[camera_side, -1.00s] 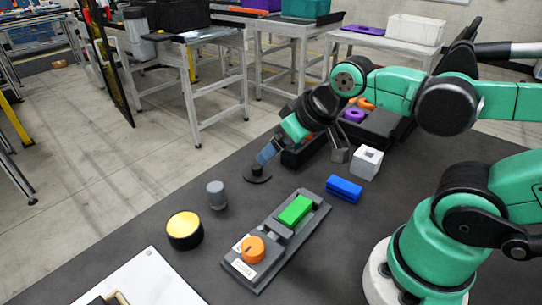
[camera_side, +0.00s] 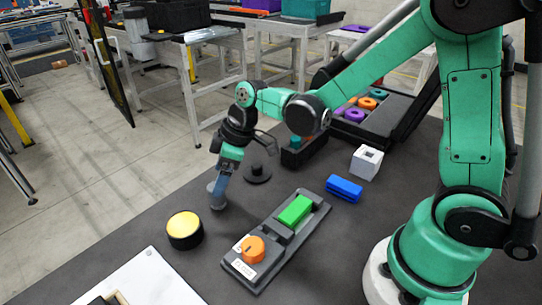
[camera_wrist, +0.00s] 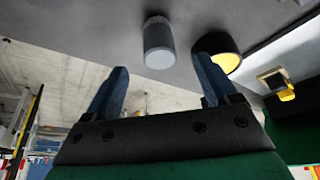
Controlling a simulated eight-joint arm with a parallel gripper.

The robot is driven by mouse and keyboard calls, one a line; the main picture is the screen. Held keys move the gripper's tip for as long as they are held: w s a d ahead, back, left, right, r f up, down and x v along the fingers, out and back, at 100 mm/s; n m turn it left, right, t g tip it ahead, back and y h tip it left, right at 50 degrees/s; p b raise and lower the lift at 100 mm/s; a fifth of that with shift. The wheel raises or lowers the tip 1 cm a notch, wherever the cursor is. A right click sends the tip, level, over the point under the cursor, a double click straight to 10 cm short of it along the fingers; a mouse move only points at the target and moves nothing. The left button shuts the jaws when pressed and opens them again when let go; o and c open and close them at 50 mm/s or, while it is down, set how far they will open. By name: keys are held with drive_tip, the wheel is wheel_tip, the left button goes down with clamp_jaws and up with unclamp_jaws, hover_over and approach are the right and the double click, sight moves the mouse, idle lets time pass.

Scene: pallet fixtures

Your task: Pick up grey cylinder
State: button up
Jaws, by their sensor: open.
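The grey cylinder (camera_wrist: 158,44) stands upright on the dark table in the wrist view, with its pale round top facing the camera. It lies just beyond my fingertips, roughly centred between them. My gripper (camera_wrist: 161,66) is open, with one blue finger to each side and nothing held. In the side view my gripper (camera_side: 222,184) points down at the grey cylinder (camera_side: 217,203) and partly covers it.
A black and yellow round button (camera_side: 185,229) stands close by. A grey fixture (camera_side: 280,238) with a green block (camera_side: 295,211) and an orange knob (camera_side: 252,248) lies to the right. A black disc with a peg (camera_side: 257,173) is behind. A blue block (camera_side: 344,188) lies further right.

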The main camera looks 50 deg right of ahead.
sight(216, 203)
drive_tip(key=shift+x, duration=2.95)
clamp_jaws()
